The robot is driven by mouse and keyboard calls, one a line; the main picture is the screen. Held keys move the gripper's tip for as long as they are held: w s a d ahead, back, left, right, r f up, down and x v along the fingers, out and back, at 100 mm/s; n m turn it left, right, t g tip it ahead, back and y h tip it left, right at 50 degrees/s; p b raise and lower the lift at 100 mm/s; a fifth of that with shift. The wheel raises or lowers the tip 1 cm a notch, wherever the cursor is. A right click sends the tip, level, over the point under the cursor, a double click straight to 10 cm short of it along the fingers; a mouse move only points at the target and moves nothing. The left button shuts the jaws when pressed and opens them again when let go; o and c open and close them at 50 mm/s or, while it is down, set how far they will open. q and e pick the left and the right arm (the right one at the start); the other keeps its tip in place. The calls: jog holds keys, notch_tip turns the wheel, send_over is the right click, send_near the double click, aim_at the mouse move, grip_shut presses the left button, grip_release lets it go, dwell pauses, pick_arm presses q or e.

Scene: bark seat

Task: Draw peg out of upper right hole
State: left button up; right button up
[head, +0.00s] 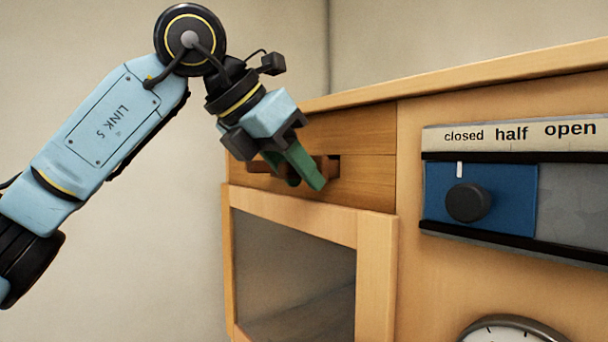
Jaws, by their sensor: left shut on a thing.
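No peg and no upper right hole can be made out in the head view. My left gripper (306,181), with green fingers, comes in from the upper left in front of a wooden drawer (365,165). Its fingers are shut on the drawer's dark brown wooden handle (333,167). The fingers hide the middle of the handle; its two ends show on either side. The drawer front looks level with the cabinet face, though the arm covers part of it. My right gripper is not in view.
The drawer sits in a wooden cabinet (378,260) above a glass-fronted compartment (293,262). To the right is a blue sliding panel (515,190) with a black knob (468,203), its white mark under "closed". A round dial (513,333) shows below. Left of the cabinet is free.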

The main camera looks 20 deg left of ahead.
pick_arm(q)
jog(key=s+a+b, duration=0.3)
jog(key=s+a, duration=0.2)
jog(key=s, duration=0.1)
jog(key=shift+s, duration=0.25)
dwell(0.9)
dwell(0.5)
